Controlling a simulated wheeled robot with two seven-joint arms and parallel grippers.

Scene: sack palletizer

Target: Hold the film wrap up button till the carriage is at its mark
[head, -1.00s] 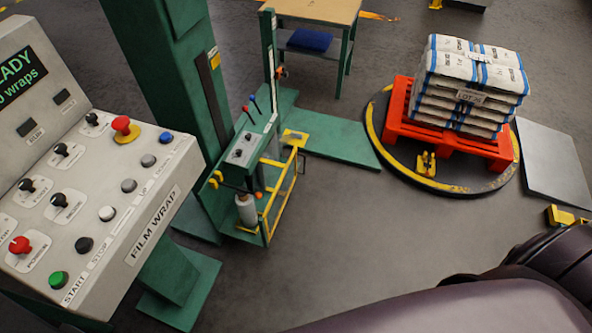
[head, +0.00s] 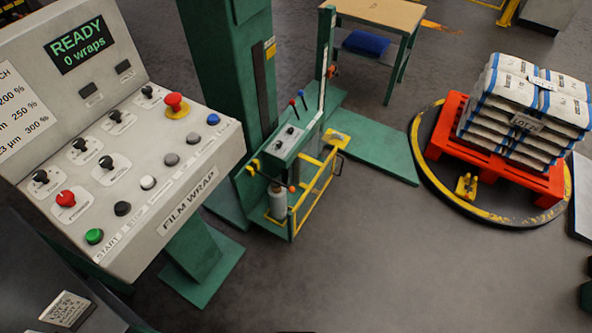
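The film wrap panel (head: 188,200) fills the left; its screen (head: 78,45) reads "READY 0 wraps". Its front row has a green start button (head: 94,236), a black button (head: 122,208), a white button (head: 148,182), two grey buttons (head: 171,159) and a blue button (head: 213,118). Their smaller labels are too small to read, so I cannot tell which is up. The carriage (head: 282,150), with yellow guard rails and a white film roll (head: 278,200), sits low beside the green mast (head: 225,60). I cannot make out its mark for certain. Neither gripper is in view.
A red pallet (head: 480,150) with stacked sacks (head: 525,105) stands on the round turntable (head: 425,165) at right. A wooden-topped table (head: 375,12) is behind. A red mushroom button (head: 174,101) sits on the panel. The floor between panel and turntable is clear.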

